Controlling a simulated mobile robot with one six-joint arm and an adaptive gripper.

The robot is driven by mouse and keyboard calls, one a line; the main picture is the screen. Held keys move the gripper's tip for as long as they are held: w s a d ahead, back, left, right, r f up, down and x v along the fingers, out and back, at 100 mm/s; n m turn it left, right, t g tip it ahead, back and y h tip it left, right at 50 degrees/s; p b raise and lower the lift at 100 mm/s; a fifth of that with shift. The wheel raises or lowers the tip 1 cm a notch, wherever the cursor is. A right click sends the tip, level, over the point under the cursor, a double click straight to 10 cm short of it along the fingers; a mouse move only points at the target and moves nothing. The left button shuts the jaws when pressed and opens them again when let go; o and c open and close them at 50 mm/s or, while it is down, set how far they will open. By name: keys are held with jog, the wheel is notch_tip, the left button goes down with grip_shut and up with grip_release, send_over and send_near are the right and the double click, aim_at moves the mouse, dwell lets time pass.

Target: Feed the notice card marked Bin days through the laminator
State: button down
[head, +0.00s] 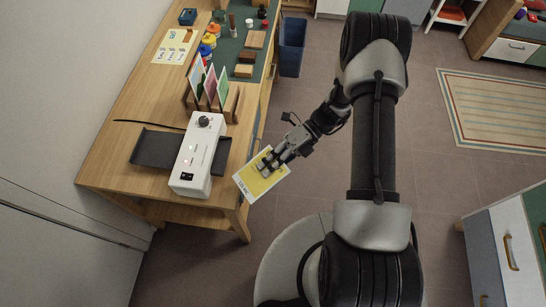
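A yellow and white notice card (243,179) is held in the air just off the table's right edge. It lies tilted in the picture, and its lettering is too small to read. My gripper (268,164) is shut on the card, its fingers covering part of the yellow face. The white laminator (200,150) stands near the table's front end, with a dark dial on top and a small lit light. A dark tray (160,148) extends from its left side, and a dark strip (221,156) shows on its right. The card is apart from the laminator, to its right.
A wooden rack (232,103) with several upright cards stands behind the laminator. A printed sheet (174,47), pots and blocks lie farther back on the wooden table (118,165). A blue bin (291,47) stands on the floor beside the table. Floor between table and striped rug (495,110) is open.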

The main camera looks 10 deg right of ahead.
jog(key=w+d+f+m+t+y, duration=0.2)
jog(key=w+f+m+t+y, duration=0.2)
jog(key=m+t, duration=0.5)
jog(key=shift+w+a+f+t+b, duration=0.5)
jog(key=shift+w+a, duration=0.35)
jog(key=shift+a, duration=1.05)
jog(key=shift+w+a+f+t+b, duration=0.35)
jog(key=shift+w+a+f, duration=0.35)
jog(key=shift+a, duration=1.25)
jog(key=shift+w+a+f+t+b, duration=0.45)
jog(key=shift+w+a, duration=0.5)
jog(key=shift+a, duration=0.95)
jog(key=shift+r, duration=0.15)
jog(key=shift+a+r, duration=0.1)
jog(key=c, duration=2.3)
grip_release()
jog(key=shift+w+y, duration=0.1)
jog(key=shift+y, duration=0.2)
